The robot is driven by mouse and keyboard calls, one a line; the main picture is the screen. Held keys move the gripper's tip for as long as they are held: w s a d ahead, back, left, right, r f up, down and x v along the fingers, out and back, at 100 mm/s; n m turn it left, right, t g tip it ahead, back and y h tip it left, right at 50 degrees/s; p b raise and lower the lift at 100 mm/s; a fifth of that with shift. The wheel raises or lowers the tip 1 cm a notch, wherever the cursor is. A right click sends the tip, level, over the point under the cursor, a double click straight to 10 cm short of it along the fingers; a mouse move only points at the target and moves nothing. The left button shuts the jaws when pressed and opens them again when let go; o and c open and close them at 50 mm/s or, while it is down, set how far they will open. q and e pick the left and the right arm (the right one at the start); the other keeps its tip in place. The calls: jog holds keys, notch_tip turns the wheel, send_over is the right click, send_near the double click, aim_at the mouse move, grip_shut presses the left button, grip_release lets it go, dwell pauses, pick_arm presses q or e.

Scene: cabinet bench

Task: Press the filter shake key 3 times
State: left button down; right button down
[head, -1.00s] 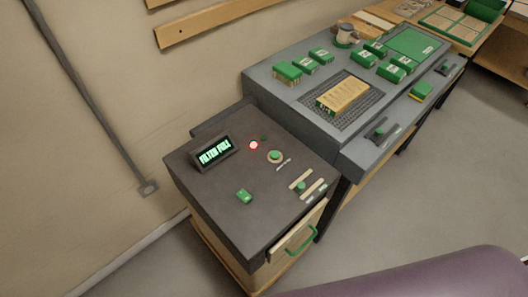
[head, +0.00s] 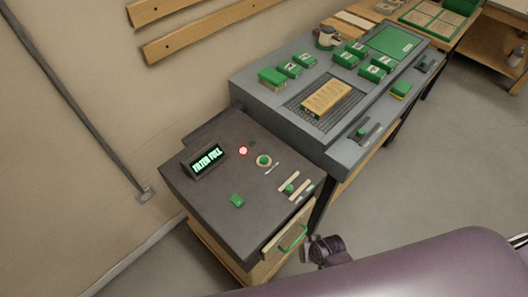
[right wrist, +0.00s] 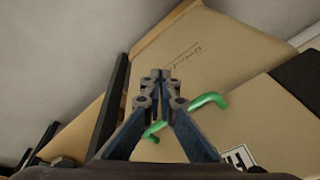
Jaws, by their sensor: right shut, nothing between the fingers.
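A dark cabinet top (head: 215,225) carries a small display (head: 206,159) reading "FILTER FULL" and a lit red lamp (head: 243,151). A green rocker-like key (head: 237,200) sits near its front left. A round green button (head: 264,160) in a pale ring sits farther back, and a green knob (head: 289,188) lies between pale strips at the right. Their labels are too small to read, so I cannot tell which is the filter shake key. My right gripper (head: 325,250) is below the cabinet top, right of the drawer. The right wrist view shows its fingers (right wrist: 160,75) shut and empty. My left gripper is out of view.
A wooden drawer with a green handle (head: 292,238) is in the cabinet front; the handle also shows in the right wrist view (right wrist: 208,100). A higher grey bench (head: 260,100) with green blocks and a wooden block on a grille adjoins at the right.

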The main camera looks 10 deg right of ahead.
aim_at(266, 160)
jog(key=w+r+m+p, duration=0.1)
jog(key=w+r, duration=0.2)
jog(key=r, duration=0.4)
jog(key=w+r+m+p, duration=0.1)
jog(key=w+r, duration=0.2)
jog(key=r, duration=0.5)
jog(key=w+a+r+m+t+y+p, duration=0.1)
jog(key=w+r+p, duration=0.1)
jog(key=r, duration=0.5)
jog(key=shift+w+r, duration=0.15)
jog(key=shift+w, duration=0.35)
jog(key=w+r+m, duration=0.1)
jog(key=w+m, duration=0.1)
jog(key=w, duration=0.1)
jog(key=w+a+r+m+t+y, duration=0.1)
jog(key=w+m, duration=0.1)
jog(key=w, duration=0.1)
jog(key=w+a+r+m+y, duration=0.1)
jog(key=w+r+m, duration=0.1)
jog(key=w, duration=0.2)
jog(key=shift+p, duration=0.4)
jog(key=w+a+r+m+t+y, duration=0.1)
jog(key=w+a+r+m, duration=0.1)
jog(key=w, duration=0.3)
jog(key=w+a+r+m+t+y, duration=0.1)
jog(key=w+a+r+m, duration=0.1)
jog(key=w+m, duration=0.3)
jog(key=shift+w+a+r+y, duration=0.25)
jog(key=shift+r+y, duration=0.15)
jog(key=shift+r, duration=0.3)
